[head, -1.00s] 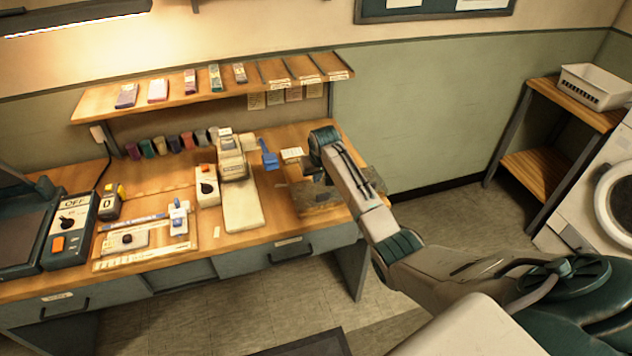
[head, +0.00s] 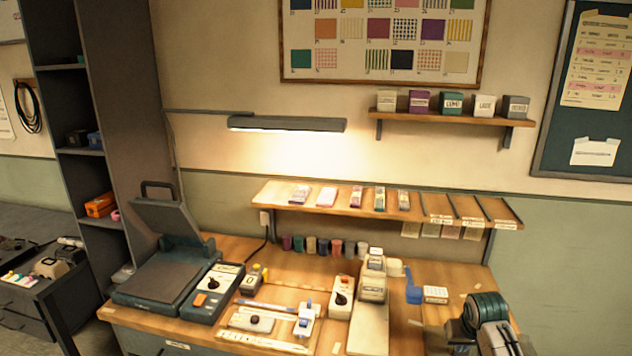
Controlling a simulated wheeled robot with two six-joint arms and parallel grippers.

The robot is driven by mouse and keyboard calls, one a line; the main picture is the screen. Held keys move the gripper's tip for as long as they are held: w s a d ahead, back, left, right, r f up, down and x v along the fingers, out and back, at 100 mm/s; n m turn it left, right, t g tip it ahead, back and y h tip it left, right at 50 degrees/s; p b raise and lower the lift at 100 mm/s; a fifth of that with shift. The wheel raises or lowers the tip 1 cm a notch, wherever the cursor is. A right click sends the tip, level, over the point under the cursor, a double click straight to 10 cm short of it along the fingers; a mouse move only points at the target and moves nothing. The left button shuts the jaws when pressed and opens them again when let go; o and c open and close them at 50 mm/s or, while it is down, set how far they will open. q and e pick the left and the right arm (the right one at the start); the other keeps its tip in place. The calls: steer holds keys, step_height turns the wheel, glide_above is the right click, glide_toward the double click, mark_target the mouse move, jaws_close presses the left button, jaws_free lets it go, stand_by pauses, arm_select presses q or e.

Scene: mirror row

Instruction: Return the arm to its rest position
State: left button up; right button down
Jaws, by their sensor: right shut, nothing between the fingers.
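My right arm comes in at the bottom right corner of the head view. My right gripper (head: 446,338) shows there in part, low over the right end of the wooden workbench (head: 415,318). It is shut, with nothing seen held in it. Its fingertips are small and partly hidden by the dark wrist. A blue holder (head: 413,288) and a small white box (head: 435,294) stand on the bench behind it, apart from it. My left gripper is not in view.
A heat press (head: 168,272) with its lid raised stands at the bench's left. A cream machine (head: 372,283) stands left of my right gripper. A low shelf (head: 335,203) with small packets runs above the bench. A lamp (head: 287,124) hangs higher.

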steer(key=s+a+f+n, duration=0.1)
steer(key=s+a+f, duration=0.3)
steer(key=s, duration=0.6)
steer(key=s+a+f+n, duration=0.1)
steer(key=s+a+f, duration=0.25)
steer(key=s, duration=0.75)
steer(key=s+a+r, duration=0.2)
steer(key=s, duration=0.7)
steer(key=s+a+r, duration=0.2)
steer(key=s, duration=0.7)
step_height(320, 180, down, 34)
steer(key=d+g+b, duration=0.1)
steer(key=d+b, duration=0.2)
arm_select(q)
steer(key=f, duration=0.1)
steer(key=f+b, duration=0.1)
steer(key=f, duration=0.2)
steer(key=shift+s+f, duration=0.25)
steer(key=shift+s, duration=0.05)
arm_select(e)
steer(key=s+f+g, duration=0.1)
steer(key=s+f, duration=1.7)
steer(key=f, duration=0.2)
steer(key=shift+s+d, duration=0.15)
steer(key=shift+d, duration=0.3)
